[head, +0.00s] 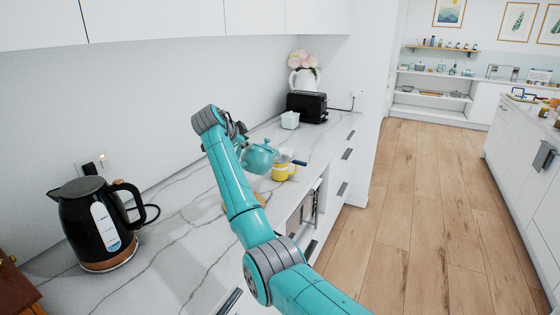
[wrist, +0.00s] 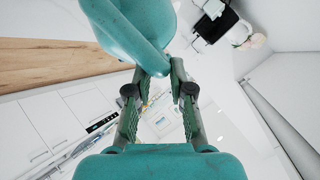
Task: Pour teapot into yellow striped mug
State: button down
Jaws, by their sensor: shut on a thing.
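My gripper (wrist: 157,76) is shut on the handle of the teal teapot (head: 258,158). In the head view the teapot is held above the counter, just left of the yellow striped mug (head: 280,173). In the wrist view the teapot (wrist: 125,22) fills the top, with its handle between the fingers. The mug stands upright on the counter, close below and to the right of the teapot. Its inside is not clearly visible. In the head view my gripper is partly hidden behind my wrist.
A black kettle (head: 97,222) stands at the left on the marble counter (head: 180,235). A white container (head: 290,120), a black toaster (head: 307,106) and a white flower jug (head: 303,80) stand farther back. A drawer below the mug seems open. The wooden floor (head: 420,220) is clear.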

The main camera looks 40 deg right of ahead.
jog(key=shift+w+d+r+y, duration=0.1)
jog(key=shift+d+r+y, duration=0.25)
jog(key=shift+d+r, duration=0.25)
jog(key=shift+d+r+y, duration=0.35)
jog(key=shift+d+r, duration=0.05)
jog(key=shift+r, duration=0.35)
dwell(1.8)
jog(key=shift+a+f, duration=0.2)
dwell(1.1)
jog(key=shift+f+h, duration=0.1)
jog(key=shift+h, duration=0.2)
